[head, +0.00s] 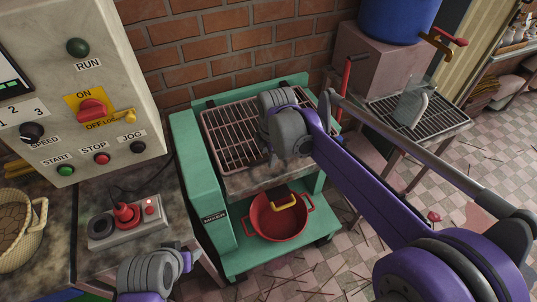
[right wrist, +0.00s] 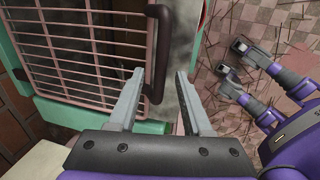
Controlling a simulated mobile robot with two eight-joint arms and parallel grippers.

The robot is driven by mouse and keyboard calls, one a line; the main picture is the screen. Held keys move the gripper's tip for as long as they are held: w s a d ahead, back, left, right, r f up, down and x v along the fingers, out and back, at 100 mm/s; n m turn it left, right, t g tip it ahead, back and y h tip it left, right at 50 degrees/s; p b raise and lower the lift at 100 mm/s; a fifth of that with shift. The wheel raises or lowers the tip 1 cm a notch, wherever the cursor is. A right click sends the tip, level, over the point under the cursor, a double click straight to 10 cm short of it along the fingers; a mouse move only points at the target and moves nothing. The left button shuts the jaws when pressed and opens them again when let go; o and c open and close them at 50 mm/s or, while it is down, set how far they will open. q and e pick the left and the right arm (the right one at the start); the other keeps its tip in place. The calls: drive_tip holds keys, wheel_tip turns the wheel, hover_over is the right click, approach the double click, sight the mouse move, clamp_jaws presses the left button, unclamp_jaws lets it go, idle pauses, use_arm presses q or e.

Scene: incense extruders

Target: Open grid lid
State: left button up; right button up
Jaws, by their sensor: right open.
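The grid lid (head: 235,130) is a pinkish wire grate lying over the top of the teal mixer (head: 190,165) in the head view, and it looks shut. In the right wrist view the grid lid (right wrist: 75,45) fills the upper left, with a dark bar handle (right wrist: 158,40) along its edge. My right gripper (right wrist: 160,73) is open, with its fingers on either side of the handle's lower part in the picture. I cannot tell whether they touch it. In the head view my right wrist hides the lid's right part and the fingers. My left forearm shows at the bottom, its fingers out of view.
A red pot (head: 280,222) with a yellow handle stands on the mixer's lower shelf. A brick wall (head: 220,45) is behind. A rack table (head: 425,110) stands at right.

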drive_tip(key=shift+f, duration=0.1)
clamp_jaws()
idle(1.4)
